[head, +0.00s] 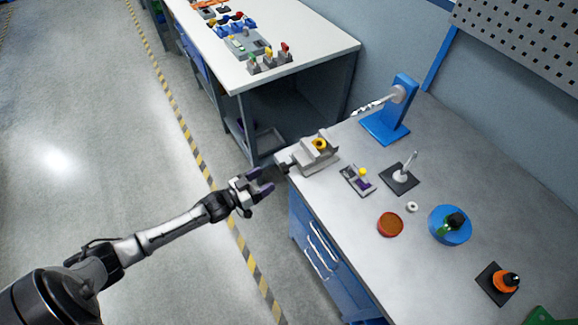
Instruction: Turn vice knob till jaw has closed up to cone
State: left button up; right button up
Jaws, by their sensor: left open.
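The grey vice (308,160) sits at the left corner of the workbench. Its dark knob (284,167) sticks out past the bench edge on the left. A yellow cone (319,144) with a dark spot on it stands in the vice at the jaws. I cannot tell how wide the gap is between jaw and cone. My left gripper (264,184) is open and empty, in the air off the bench edge, a little left of and below the knob in the picture, apart from it. My right gripper is not in view.
The bench (356,222) also holds a blue stand (392,113), a small purple-and-yellow device (357,178), a rod on a black base (402,178), a red-brown dish (390,224) and a blue round base (441,230). A second table (320,45) stands behind. Floor on the left is clear.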

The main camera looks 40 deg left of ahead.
aim_at(281, 170)
pick_arm(q)
jog(key=x, duration=0.9)
jog(key=shift+w+d+b, duration=0.1)
jog(key=shift+w+b, duration=0.2)
jog(key=shift+w, duration=0.05)
